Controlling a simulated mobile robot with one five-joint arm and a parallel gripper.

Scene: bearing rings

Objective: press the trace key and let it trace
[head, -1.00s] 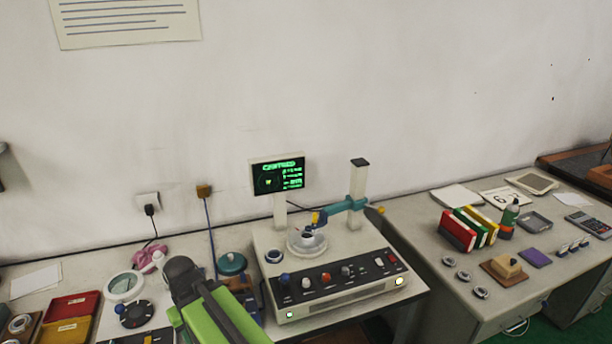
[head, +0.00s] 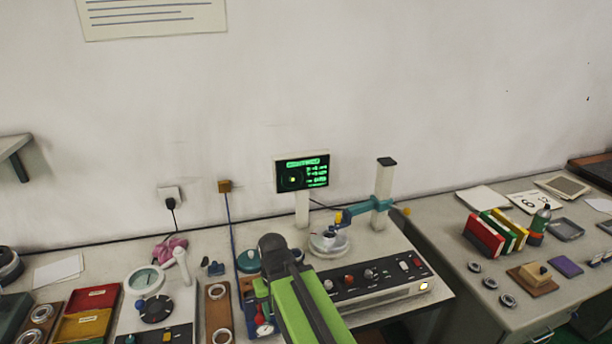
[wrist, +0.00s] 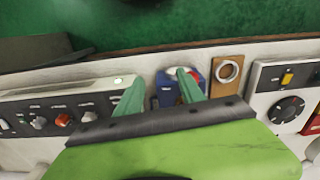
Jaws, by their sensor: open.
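The measuring machine (head: 405,292) stands on the bench in the head view, with knobs and buttons along its dark front panel (head: 372,278). I cannot read which one is the trace key. A bearing ring (head: 329,235) sits on its round turntable, with the teal stylus arm (head: 368,206) reaching over from the column. The screen (head: 301,172) shows green text and a circle plot. My arm hides the panel's left end. In the wrist view my gripper (wrist: 159,90) is open and empty; its fingers lie beside the panel (wrist: 62,118), over a blue item (wrist: 167,87).
Left of the machine are a brown strip with rings (head: 218,310), a white device with a dark dial (head: 156,309), and red and yellow trays (head: 84,325). A gap separates bench and desk.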

